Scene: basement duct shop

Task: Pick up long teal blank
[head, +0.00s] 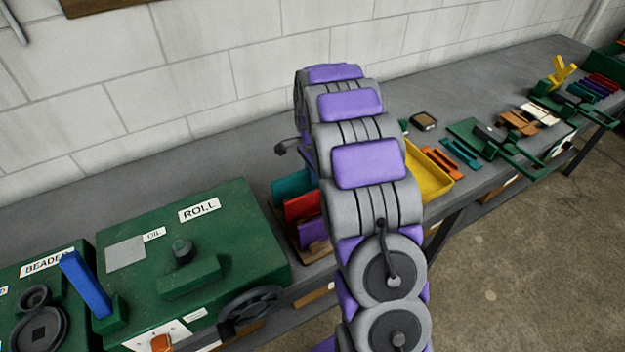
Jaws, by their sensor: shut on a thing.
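Two narrow teal strips (460,153) lie on the bench right of my arm, beside orange strips; I cannot tell whether one is the long teal blank. A teal sheet (292,186) also stands in a rack left of my arm, next to a red sheet (302,207) and a purple one. My arm rises through the middle of the head view and bends over the bench. My gripper's fingers are hidden behind the arm. Only a small dark part shows left of the arm, and anything held is hidden too.
A large green ROLL machine (190,260) and a BEADER machine (40,300) fill the bench at left. A yellow tray (428,172) sits right of my arm. Green tools (490,140) and other pieces continue right. The concrete floor (530,270) is clear.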

